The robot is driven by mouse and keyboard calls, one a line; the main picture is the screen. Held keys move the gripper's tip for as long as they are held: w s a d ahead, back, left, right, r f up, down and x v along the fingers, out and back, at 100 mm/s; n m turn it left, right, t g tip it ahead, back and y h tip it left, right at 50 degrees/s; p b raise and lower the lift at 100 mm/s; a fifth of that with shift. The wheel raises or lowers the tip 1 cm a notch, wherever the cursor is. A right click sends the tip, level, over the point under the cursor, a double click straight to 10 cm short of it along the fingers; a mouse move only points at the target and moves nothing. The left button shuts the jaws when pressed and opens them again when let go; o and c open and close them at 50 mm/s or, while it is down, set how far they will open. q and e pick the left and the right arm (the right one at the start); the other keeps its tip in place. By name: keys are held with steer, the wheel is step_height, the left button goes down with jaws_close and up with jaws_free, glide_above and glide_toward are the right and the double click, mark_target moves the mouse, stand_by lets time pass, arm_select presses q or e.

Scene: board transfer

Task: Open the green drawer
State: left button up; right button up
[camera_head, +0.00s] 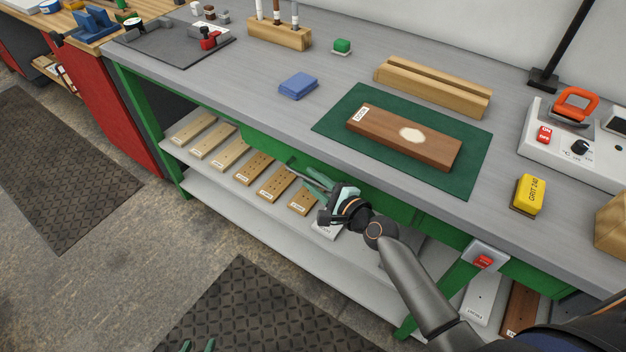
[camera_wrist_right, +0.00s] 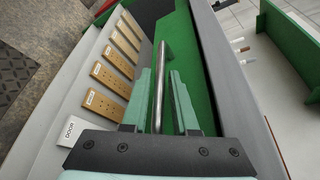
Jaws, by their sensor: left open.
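The green drawer (camera_head: 262,144) is set under the grey workbench top, and its front looks closed. Its metal bar handle (camera_wrist_right: 160,78) runs along the green front in the right wrist view. My right gripper (camera_head: 318,186) is at the drawer front. In the right wrist view its two pale green fingers (camera_wrist_right: 162,88) stand apart on either side of the handle, with the bar nearer the left finger. It does not look clamped. My left gripper (camera_head: 197,346) shows only as two separate fingertips at the bottom edge of the head view, over the floor, empty.
Below the drawer, a shelf (camera_head: 225,195) holds several labelled wooden boards. On the bench (camera_head: 230,85) are a green mat (camera_head: 335,125) with a brown board (camera_head: 385,132), a blue block (camera_head: 298,85) and a yellow block (camera_head: 530,194). The floor in front is free.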

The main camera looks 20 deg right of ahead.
steer(key=shift+w, duration=0.1)
steer(key=shift+c, duration=0.4)
jaws_close()
stand_by(1.0)
